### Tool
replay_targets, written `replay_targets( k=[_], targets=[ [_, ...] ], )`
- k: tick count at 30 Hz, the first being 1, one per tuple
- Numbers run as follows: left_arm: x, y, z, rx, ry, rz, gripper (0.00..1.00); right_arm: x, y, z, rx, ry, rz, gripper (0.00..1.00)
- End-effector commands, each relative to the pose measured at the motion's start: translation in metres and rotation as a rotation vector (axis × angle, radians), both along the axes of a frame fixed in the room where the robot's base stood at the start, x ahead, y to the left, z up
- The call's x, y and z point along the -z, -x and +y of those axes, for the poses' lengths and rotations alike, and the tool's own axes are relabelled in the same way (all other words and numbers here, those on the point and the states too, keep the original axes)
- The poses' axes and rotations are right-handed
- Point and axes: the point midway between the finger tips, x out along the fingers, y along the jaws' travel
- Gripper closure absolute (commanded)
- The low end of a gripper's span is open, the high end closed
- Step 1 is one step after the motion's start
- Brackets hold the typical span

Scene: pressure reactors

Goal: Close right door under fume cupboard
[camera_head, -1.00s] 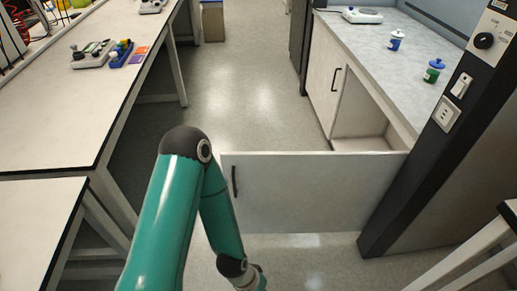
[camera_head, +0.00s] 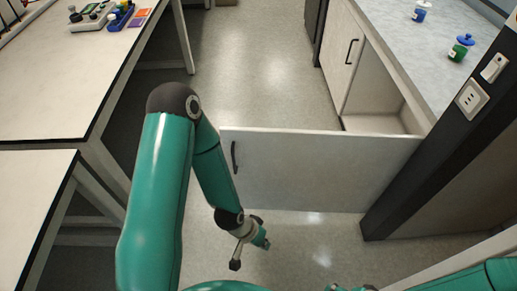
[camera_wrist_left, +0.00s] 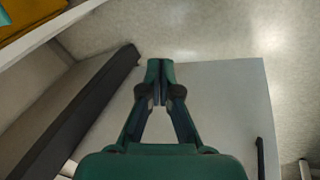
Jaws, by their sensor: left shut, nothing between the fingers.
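The right door (camera_head: 315,175) under the fume cupboard stands wide open as a pale grey panel, hinged by the dark post at right. Its dark handle (camera_head: 234,157) is near the free left edge. My left gripper (camera_head: 264,242) is low over the floor, on the near side of the door. In the left wrist view its fingertips (camera_wrist_left: 160,68) are together and empty, with the door panel (camera_wrist_left: 225,100) behind them and the handle (camera_wrist_left: 260,156) at lower right. Contact with the door cannot be told. Only teal parts of my right arm show at lower right; its gripper is not identifiable.
The open cupboard (camera_head: 372,95) is beyond the door, with a shut left door (camera_head: 341,55) beside it. A dark post (camera_head: 435,150) with sockets stands at right. A white bench (camera_head: 65,95) flanks my left arm. The floor between is clear.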

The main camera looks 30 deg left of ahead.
Motion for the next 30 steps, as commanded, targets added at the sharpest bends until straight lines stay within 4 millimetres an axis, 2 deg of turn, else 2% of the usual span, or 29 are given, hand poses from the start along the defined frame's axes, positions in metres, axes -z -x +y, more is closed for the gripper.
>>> replay_targets(
  k=[1, 6, 9, 13, 17, 21, 25, 30],
  targets=[
    [0.018, -0.019, 0.013, 0.029, -0.014, -0.087, 1.0, 0.027, 0.0, 0.0, 0.0, 0.0, 0.0, 0.02],
    [0.032, -0.089, 0.059, 0.233, -0.135, -0.479, 1.0, 0.091, 0.0, 0.0, 0.001, 0.0, 0.001, 0.0],
    [0.027, -0.127, 0.093, 0.381, -0.277, -0.741, 1.0, 0.132, 0.0, 0.0, 0.001, 0.0, 0.001, 0.0],
    [0.008, -0.158, 0.135, 0.578, -0.526, -1.049, 1.0, 0.184, 0.0, 0.0, 0.0, 0.0, 0.001, 0.0],
    [-0.015, -0.167, 0.168, 0.776, -0.818, -1.293, 1.0, 0.231, 0.0, 0.0, 0.0, 0.0, 0.001, 0.0],
    [-0.038, -0.16, 0.187, 0.957, -1.103, -1.462, 1.0, 0.268, 0.0, 0.0, 0.0, 0.0, 0.001, 0.0],
    [-0.053, -0.15, 0.194, 1.072, -1.289, -1.547, 1.0, 0.288, 0.0, 0.0, 0.0, 0.0, 0.0, 0.0],
    [-0.063, -0.146, 0.195, 1.138, -1.391, -1.587, 1.0, 0.294, 0.0, 0.0, 0.0, 0.0, 0.0, 0.0]
  ],
)
